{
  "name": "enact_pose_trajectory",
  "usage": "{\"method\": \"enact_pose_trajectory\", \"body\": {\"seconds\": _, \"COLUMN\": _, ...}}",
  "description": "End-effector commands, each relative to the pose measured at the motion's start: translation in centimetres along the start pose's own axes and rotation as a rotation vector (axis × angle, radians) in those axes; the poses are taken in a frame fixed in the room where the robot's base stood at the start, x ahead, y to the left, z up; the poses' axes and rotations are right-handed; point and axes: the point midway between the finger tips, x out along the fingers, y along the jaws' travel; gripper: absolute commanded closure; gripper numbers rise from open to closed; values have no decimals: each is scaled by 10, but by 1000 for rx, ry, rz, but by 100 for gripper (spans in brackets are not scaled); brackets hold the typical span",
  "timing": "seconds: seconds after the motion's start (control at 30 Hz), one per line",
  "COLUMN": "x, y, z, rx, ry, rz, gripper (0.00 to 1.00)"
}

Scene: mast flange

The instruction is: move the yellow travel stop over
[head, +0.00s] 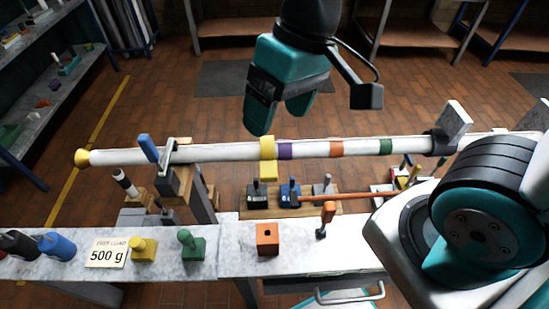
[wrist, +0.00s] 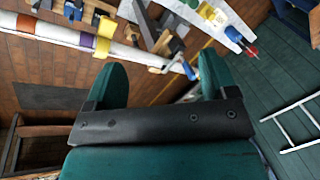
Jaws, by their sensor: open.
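The yellow travel stop (head: 267,148) sits around the white mast (head: 220,153), just left of a purple band (head: 284,151), and reaches down below the mast. In the wrist view the yellow stop (wrist: 103,46) is at upper left, beside the purple band (wrist: 87,41). My teal gripper (head: 279,112) hangs above the mast in the head view, over the stop's area. Its jaws are open and empty. In the wrist view the two fingers of my gripper (wrist: 160,78) stand wide apart, with the stop outside and left of them.
The mast also carries an orange band (head: 336,149) and a green band (head: 386,146). A blue-handled clamp (head: 149,148) stands at its left part, and a yellow cap (head: 82,158) ends it. Small fixtures sit below the stop. A marble bench (head: 215,262) with blocks lies in front.

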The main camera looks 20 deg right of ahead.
Motion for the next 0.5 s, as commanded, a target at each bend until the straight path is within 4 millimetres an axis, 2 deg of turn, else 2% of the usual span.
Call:
{"method": "enact_pose_trajectory", "body": {"seconds": 0.03, "x": 25, "y": 18, "z": -17, "rx": 100, "ry": -17, "rz": 31, "gripper": 21}}
{"method": "enact_pose_trajectory", "body": {"seconds": 0.2, "x": 83, "y": 84, "z": -67, "rx": 468, "ry": -26, "rz": 164, "gripper": 21}}
{"method": "enact_pose_trajectory", "body": {"seconds": 0.3, "x": 111, "y": 114, "z": -84, "rx": 627, "ry": -20, "rz": 230, "gripper": 21}}
{"method": "enact_pose_trajectory", "body": {"seconds": 0.4, "x": 130, "y": 133, "z": -94, "rx": 727, "ry": -11, "rz": 276, "gripper": 21}}
{"method": "enact_pose_trajectory", "body": {"seconds": 0.5, "x": 140, "y": 142, "z": -98, "rx": 771, "ry": -6, "rz": 298, "gripper": 21}}
